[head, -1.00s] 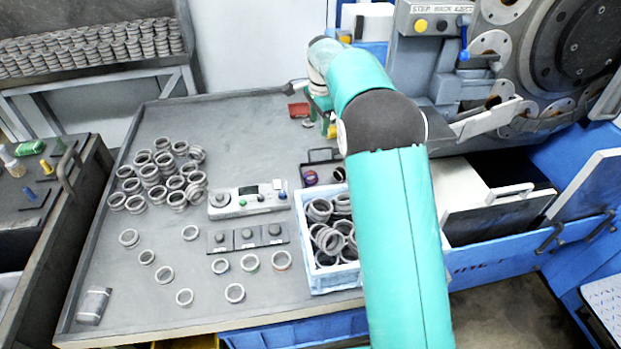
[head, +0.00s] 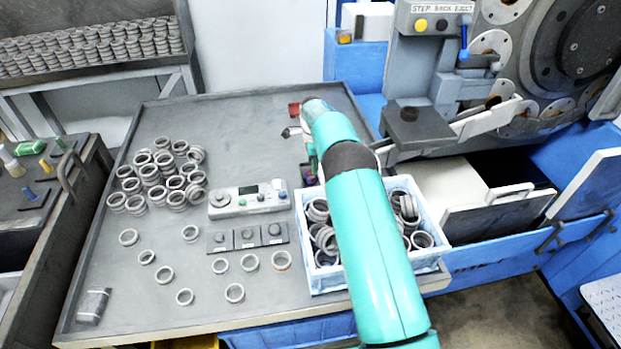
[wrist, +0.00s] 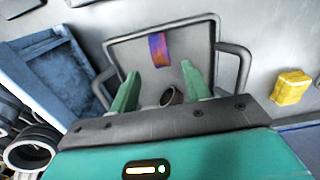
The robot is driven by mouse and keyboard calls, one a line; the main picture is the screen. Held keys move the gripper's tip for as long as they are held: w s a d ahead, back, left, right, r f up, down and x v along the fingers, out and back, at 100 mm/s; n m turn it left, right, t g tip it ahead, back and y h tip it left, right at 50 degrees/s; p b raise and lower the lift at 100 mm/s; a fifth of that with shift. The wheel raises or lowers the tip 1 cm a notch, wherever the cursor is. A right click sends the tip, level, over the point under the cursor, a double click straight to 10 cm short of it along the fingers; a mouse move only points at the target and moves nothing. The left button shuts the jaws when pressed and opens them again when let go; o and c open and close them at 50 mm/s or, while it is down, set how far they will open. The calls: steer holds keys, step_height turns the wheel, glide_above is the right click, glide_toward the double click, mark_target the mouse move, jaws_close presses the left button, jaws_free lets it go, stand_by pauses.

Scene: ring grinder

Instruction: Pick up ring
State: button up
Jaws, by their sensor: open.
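In the wrist view my gripper (wrist: 160,72) is open, with its two green fingers spread apart over a small grey tray with side handles (wrist: 120,52). A small round hollow piece, seemingly a ring (wrist: 172,97), shows between the fingers, partly hidden by the gripper body; I cannot tell its depth, and no finger visibly touches it. In the head view my arm hides most of the gripper and the tray. Many grey rings (head: 150,172) lie loose and stacked on the table, and more rings (head: 421,240) fill the blue crate (head: 330,282).
A control box (head: 248,200) and a strip of knobs (head: 247,236) stand left of the crate. The grinding machine (head: 540,60) is at the right. In the wrist view, a yellow block (wrist: 292,87) lies right of the tray and the crate wall (wrist: 45,75) is at left.

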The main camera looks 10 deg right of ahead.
steer(key=f, duration=0.6)
steer(key=shift+w+d, duration=0.1)
steer(key=shift+d, duration=0.15)
steer(key=shift+r, duration=0.1)
jaws_close()
